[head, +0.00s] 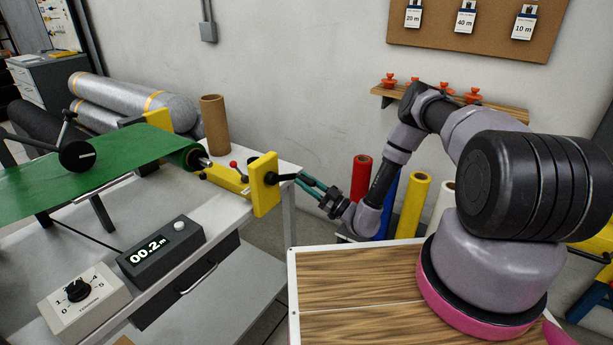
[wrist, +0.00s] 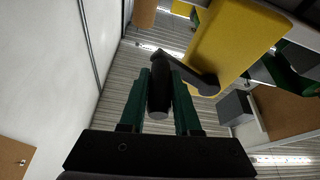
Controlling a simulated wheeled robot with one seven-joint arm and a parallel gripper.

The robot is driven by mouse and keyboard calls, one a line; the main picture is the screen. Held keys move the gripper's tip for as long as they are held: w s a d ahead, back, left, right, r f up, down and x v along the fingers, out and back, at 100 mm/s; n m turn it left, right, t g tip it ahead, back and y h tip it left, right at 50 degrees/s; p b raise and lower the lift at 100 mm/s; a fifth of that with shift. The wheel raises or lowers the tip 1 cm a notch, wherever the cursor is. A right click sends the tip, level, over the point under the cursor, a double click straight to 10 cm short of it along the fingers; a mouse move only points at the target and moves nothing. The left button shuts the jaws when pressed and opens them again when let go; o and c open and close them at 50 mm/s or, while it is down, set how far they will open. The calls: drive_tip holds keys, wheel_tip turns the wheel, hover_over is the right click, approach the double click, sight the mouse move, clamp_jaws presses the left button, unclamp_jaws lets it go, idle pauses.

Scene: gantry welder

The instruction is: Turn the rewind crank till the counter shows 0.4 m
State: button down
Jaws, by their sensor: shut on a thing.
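The black rewind crank (head: 283,178) sits on the right face of a yellow end block (head: 265,187) at the roller's end. My gripper (head: 307,182) reaches it from the right, its green fingers shut on the crank's handle. In the wrist view the dark handle (wrist: 159,90) lies between the two fingers (wrist: 160,100), and the crank arm (wrist: 188,70) runs from it to the yellow block (wrist: 235,45). The counter (head: 155,252) on the bench reads 00.2 m. The green web (head: 95,175) runs onto the roller (head: 190,155).
A dial box (head: 82,300) stands left of the counter on the bench. A red-knobbed lever (head: 234,166) is near the yellow block. Coloured rolls (head: 412,205) stand on the floor behind my arm. A wood-topped surface (head: 350,290) is below my arm.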

drive_tip(key=shift+s+a+f+m+t, duration=0.15)
drive_tip(key=shift+s+f+m+t, duration=0.15)
drive_tip(key=shift+f+m, duration=0.4)
drive_tip(key=shift+r+h, duration=0.15)
drive_tip(key=shift+h, duration=0.25)
drive_tip(key=c, duration=0.6)
unclamp_jaws()
drive_tip(key=v, duration=1)
drive_tip(key=shift+s+d+f, duration=0.1)
drive_tip(key=shift+d+f, duration=0.15)
